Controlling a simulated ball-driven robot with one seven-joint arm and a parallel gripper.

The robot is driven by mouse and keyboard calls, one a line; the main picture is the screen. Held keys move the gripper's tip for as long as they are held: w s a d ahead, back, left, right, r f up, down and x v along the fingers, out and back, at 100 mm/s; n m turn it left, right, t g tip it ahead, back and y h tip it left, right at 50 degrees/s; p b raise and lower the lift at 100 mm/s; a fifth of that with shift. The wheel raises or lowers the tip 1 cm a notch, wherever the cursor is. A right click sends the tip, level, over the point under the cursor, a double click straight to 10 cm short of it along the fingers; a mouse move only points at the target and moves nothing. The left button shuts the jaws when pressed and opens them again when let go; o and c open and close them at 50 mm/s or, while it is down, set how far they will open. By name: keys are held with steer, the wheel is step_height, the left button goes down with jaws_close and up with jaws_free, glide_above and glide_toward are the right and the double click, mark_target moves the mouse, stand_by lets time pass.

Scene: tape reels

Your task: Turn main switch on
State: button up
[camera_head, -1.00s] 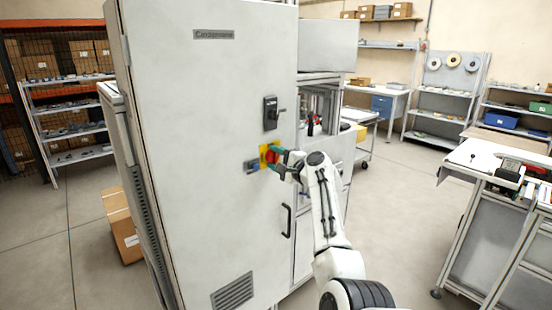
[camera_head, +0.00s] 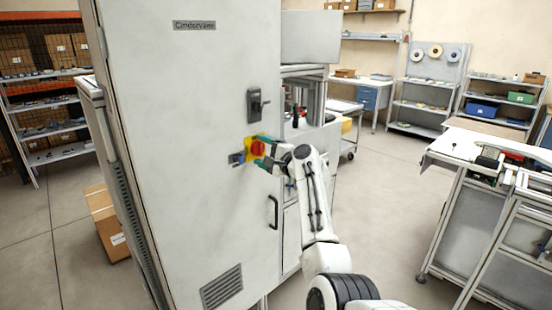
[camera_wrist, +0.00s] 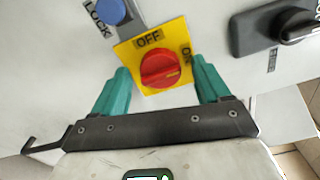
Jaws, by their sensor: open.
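The main switch (camera_wrist: 160,68) is a red round knob on a yellow plate marked OFF and ON, mounted on the grey cabinet door. The knob's grip bar lies roughly across the wrist picture, tilted up toward the ON side. In the head view the switch (camera_head: 257,148) shows just left of my gripper (camera_head: 263,153). In the wrist view my gripper (camera_wrist: 163,85) is open, its green fingers on either side of the knob. Gaps show between the fingers and the knob; I cannot tell the depth between them.
A blue LOCK button (camera_wrist: 111,11) sits beside the switch. A black rotary handle (camera_head: 258,104) is above it on the door, and a door pull (camera_head: 273,212) is below. A cardboard box (camera_head: 106,222) stands left of the cabinet. Open floor lies to the right.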

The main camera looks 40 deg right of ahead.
steer(key=s+b, duration=0.1)
steer(key=s, duration=0.9)
steer(key=shift+d, duration=0.2)
steer(key=s+a+f+n+g, duration=0.3)
steer(key=s+a+f, duration=0.2)
steer(key=f, duration=0.3)
steer(key=s+a+f+n+g+y, duration=0.1)
steer(key=s+a+f+n+g, duration=0.35)
steer(key=f, duration=0.45)
steer(key=s+a+f+n+g, duration=0.25)
steer(key=s+a+f, duration=0.25)
steer(key=s+f, duration=0.25)
steer(key=s+a+f+n+g, duration=0.2)
steer(key=s+a+f+n, duration=0.1)
steer(key=s, duration=0.6)
steer(key=s+a+f+n+g+h, duration=0.1)
steer(key=s+a+f+n+g, duration=0.1)
steer(key=s, duration=0.8)
steer(key=s+a+f+n+g, duration=0.3)
steer(key=s+a+n, duration=0.1)
steer(key=s, duration=0.5)
steer(key=shift+s+a+f+h, duration=0.15)
steer(key=shift+s+f+h, duration=0.1)
steer(key=shift+f+h, duration=0.15)
